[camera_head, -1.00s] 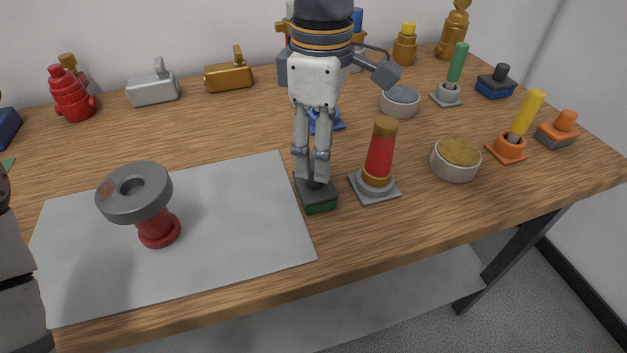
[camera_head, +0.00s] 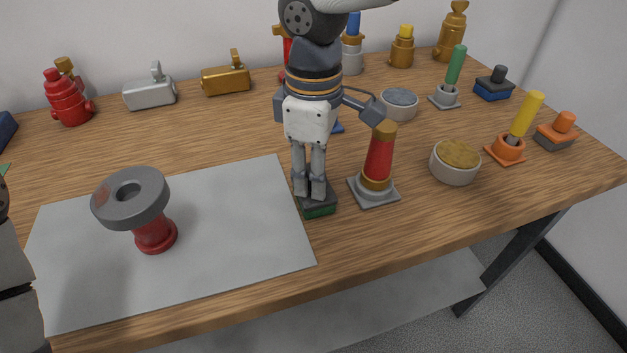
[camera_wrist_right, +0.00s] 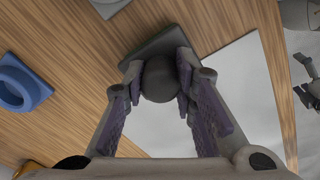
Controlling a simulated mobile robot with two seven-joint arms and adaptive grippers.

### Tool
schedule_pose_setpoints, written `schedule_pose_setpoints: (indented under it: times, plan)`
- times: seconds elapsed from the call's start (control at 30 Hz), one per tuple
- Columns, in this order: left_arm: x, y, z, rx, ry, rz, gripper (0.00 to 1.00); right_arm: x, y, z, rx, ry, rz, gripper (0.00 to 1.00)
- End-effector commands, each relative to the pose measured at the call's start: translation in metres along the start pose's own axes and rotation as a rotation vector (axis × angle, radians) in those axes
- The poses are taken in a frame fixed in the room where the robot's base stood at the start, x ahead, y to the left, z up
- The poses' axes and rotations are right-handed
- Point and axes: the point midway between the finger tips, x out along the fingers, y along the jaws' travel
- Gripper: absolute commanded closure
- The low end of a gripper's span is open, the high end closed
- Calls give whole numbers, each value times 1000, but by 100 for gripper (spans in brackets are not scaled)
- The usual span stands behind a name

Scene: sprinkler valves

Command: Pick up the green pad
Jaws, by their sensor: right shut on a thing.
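The green pad (camera_head: 319,211) is a small square block with a dark grey top and a green lower part. In the head view it rests on the table at the right edge of the grey sheet. My right gripper (camera_head: 309,194) comes down from above with its fingers around the pad's dark knob. In the right wrist view the round knob (camera_wrist_right: 159,82) sits between the two fingertips, and the dark plate of the pad shows behind it. The right gripper is shut on the knob, which its fingers partly hide. My left gripper's fingers are not in view.
A red cone-like piece (camera_head: 379,160) on a grey base stands close to the right of the pad. A red stand with a grey wheel (camera_head: 131,198) is on the grey sheet (camera_head: 235,240). Bowls, plungers and valves stand farther right and behind. Bare wood lies in front.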

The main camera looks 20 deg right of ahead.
Motion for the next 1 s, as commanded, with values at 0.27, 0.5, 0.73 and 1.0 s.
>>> schedule_pose_setpoints:
  times: [0.27,0.5,0.73,1.0]
  plan:
    - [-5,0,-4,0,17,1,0,-39,-2,0,0,6,6,100]
    - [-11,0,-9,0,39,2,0,-100,-64,9,-3,1,5,100]
    - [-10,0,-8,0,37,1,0,-123,-121,16,-1,0,-1,100]
    - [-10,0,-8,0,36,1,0,-130,-139,19,0,-1,-3,100]
